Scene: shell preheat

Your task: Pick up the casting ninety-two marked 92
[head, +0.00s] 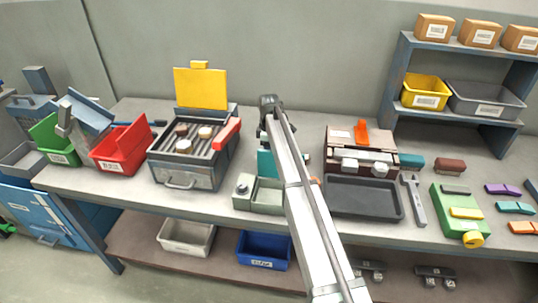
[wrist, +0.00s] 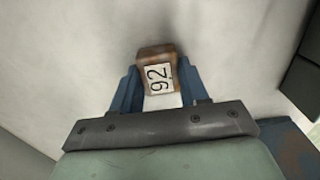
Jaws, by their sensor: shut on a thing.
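The casting marked 92 (wrist: 159,78) is a small brown block with a white label, seen in the wrist view. The label reads 92, turned on its side. My gripper (wrist: 158,68) is shut on it, with one blue finger on each side. The background behind the casting is a plain pale surface; I cannot tell how far the casting is from it. In the head view my arm hides the casting and the fingers.
A grey grill box (head: 187,173) with a raised yellow lid (head: 200,88) holds several round pieces. Red (head: 121,148) and green (head: 55,143) bins stand to its left. A dark tray (head: 363,198), a wrench (head: 414,200) and a brown-topped machine (head: 360,150) are right of my arm.

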